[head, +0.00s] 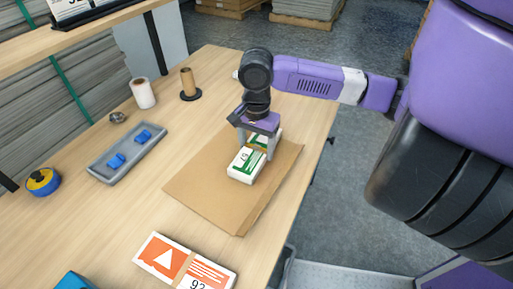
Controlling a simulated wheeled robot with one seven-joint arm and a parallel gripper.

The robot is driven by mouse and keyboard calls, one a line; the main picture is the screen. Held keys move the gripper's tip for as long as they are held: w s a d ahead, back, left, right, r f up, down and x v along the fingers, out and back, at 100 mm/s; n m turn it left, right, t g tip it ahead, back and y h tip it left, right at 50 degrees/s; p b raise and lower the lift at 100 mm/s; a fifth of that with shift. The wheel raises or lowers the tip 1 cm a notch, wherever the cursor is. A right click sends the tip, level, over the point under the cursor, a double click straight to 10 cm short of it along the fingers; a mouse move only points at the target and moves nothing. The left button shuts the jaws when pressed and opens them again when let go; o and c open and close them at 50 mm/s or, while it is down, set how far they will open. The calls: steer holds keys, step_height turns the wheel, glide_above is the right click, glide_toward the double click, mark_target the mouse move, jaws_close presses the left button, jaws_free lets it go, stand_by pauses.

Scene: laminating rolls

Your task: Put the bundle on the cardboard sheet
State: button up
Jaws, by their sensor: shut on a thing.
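A bundle (246,166), white with green print, is between the fingers of my gripper (257,151). My gripper points down and is shut on it, one finger on each side. The gripper hides the middle of the bundle, and its far end shows behind the fingers. The brown cardboard sheet (205,187) lies flat on the wooden table beneath the bundle. The bundle is over the middle to far right part of the sheet. I cannot tell whether it rests on the sheet or hangs just above it.
White and orange packs (185,265) lie at the table's front edge. The table's right edge is near the sheet.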

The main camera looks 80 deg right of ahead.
mark_target(256, 148)
steer(key=shift+f, duration=0.15)
steer(key=o, duration=1.7)
steer(key=shift+o, duration=0.2)
step_height(256, 148, up, 12)
steer(key=p, duration=0.1)
steer(key=shift+p, duration=0.35)
